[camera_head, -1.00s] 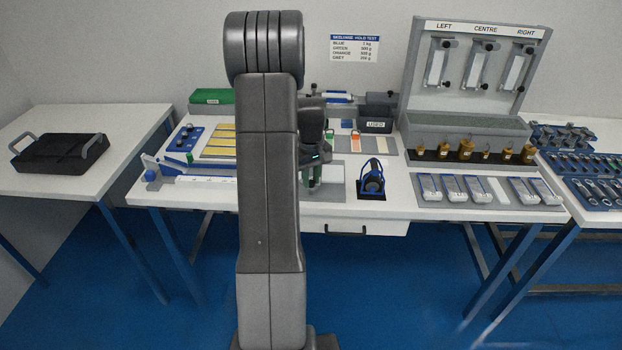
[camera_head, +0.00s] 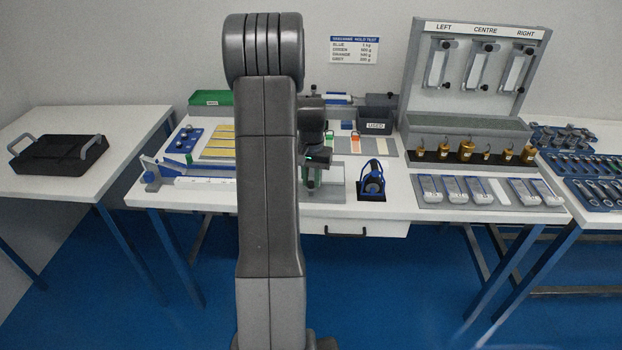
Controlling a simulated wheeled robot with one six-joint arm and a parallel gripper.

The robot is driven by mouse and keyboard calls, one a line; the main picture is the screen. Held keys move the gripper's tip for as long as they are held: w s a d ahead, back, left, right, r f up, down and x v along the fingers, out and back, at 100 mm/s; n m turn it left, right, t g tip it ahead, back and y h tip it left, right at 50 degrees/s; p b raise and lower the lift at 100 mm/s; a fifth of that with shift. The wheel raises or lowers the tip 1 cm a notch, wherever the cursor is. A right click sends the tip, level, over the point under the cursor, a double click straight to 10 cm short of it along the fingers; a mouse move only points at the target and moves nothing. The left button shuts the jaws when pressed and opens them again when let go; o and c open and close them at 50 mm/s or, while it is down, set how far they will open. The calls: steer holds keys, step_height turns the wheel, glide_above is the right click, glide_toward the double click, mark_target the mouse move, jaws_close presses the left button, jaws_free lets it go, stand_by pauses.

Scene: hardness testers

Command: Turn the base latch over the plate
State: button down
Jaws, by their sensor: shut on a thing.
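My gripper (camera_head: 312,183) points down at the workbench, just right of my upright arm link, which covers part of it. It is shut on a small part low at the left side of a grey-green plate (camera_head: 352,172). The part is mostly hidden by the fingers; its place fits the base latch, but its shape and angle cannot be made out. The plate lies flat on the white bench (camera_head: 405,205).
A blue and black roller-like tool (camera_head: 372,183) stands close right of my gripper. Behind are a black USED bin (camera_head: 375,122) and colour strips. A grey hanging stand (camera_head: 475,75) with brass weights is at right. A black tray (camera_head: 60,155) sits on the left table.

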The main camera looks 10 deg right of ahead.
mark_target(311, 182)
steer(key=shift+m, duration=0.3)
steer(key=c, duration=1.3)
jaws_free()
steer(key=shift+o, duration=0.2)
steer(key=shift+r, duration=0.15)
step_height(311, 182, up, 14)
steer(key=shift+f, duration=0.2)
steer(key=shift+f, duration=0.15)
step_height(311, 182, down, 14)
steer(key=shift+r, duration=0.15)
